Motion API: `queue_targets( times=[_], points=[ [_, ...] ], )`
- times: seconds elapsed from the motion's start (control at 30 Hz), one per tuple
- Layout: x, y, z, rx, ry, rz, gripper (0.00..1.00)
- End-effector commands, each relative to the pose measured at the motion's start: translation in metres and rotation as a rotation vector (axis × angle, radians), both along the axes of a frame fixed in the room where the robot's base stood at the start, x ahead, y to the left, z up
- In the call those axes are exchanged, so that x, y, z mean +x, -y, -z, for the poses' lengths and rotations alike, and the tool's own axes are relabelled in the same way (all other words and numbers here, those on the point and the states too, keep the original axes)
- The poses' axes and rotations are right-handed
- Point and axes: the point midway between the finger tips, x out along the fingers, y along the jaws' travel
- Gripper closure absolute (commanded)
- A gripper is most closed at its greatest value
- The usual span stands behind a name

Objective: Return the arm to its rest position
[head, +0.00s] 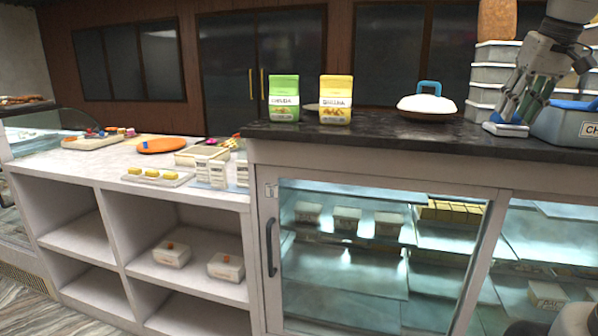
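My gripper (514,108) is at the right of the head view, pointing down over the dark counter top (390,136). Its fingertips are close above or at a small white and blue item (506,130) on the counter. I cannot tell whether they touch it or whether the fingers are open or shut. My arm comes in from the upper right corner, and most of it is out of view.
A blue-grey labelled tub (562,124) stands right beside my gripper. Stacked pale containers (488,72) rise behind it. A white domed lid with a blue handle (427,103), a yellow packet (335,100) and a green packet (284,98) stand further left. A glass case (370,255) is below.

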Motion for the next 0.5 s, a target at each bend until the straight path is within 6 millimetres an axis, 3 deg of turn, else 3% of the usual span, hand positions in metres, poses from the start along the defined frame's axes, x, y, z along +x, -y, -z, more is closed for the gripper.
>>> queue_targets(
  times=[0.3, 0.4, 0.5],
  points=[
    [-0.143, -0.060, 0.153, -0.050, -0.036, 0.029, 0.65],
    [-0.176, -0.072, 0.180, -0.065, -0.043, -0.028, 0.65],
    [-0.185, -0.080, 0.180, -0.069, -0.011, -0.064, 0.65]
  ],
)
